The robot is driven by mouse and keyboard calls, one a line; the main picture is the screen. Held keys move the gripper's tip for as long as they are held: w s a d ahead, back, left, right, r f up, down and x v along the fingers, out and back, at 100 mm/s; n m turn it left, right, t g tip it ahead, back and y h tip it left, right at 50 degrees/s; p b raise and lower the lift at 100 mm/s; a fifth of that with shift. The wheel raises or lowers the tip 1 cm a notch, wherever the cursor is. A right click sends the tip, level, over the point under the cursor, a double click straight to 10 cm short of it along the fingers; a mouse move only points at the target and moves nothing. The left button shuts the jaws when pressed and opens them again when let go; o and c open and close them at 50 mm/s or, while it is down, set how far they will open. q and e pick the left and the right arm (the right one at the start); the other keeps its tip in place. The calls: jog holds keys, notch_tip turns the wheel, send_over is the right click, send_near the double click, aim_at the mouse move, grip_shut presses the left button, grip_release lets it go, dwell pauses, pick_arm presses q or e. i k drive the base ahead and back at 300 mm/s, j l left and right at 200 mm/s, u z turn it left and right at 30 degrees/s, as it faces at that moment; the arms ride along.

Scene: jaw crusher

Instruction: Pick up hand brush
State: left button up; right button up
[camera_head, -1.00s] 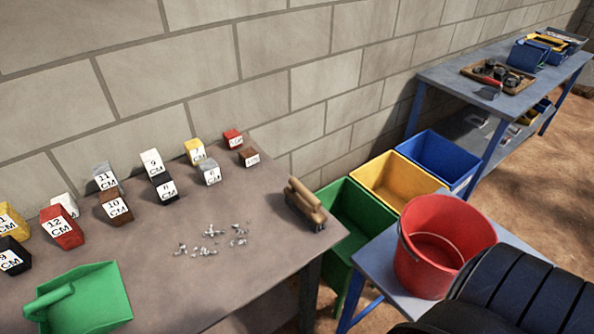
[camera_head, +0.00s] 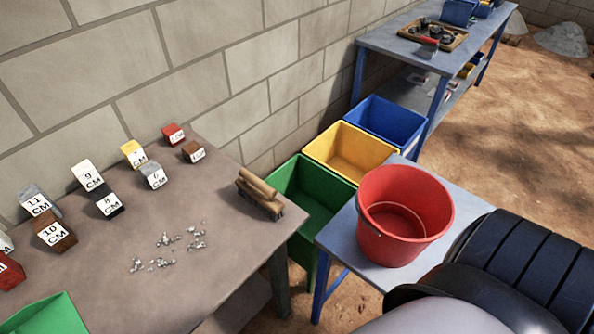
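The hand brush (camera_head: 260,194), with a tan wooden handle above a darker brush body, lies near the right end of the brown-grey table (camera_head: 130,297). Nothing touches it from above. Neither of my grippers shows in the head view. A black ribbed part and a pale rounded part at the lower right seem to belong to my own arm.
Labelled blocks (camera_head: 109,202), grey fragments (camera_head: 168,245) and a green dustpan (camera_head: 48,318) are on the table. Green (camera_head: 310,212), yellow (camera_head: 350,152) and blue (camera_head: 391,122) bins stand right of it. A red bucket (camera_head: 404,214) sits on a small table. A blue-legged bench (camera_head: 385,42) stands behind.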

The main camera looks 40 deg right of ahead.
aim_at(252, 188)
jog(key=z, duration=0.8)
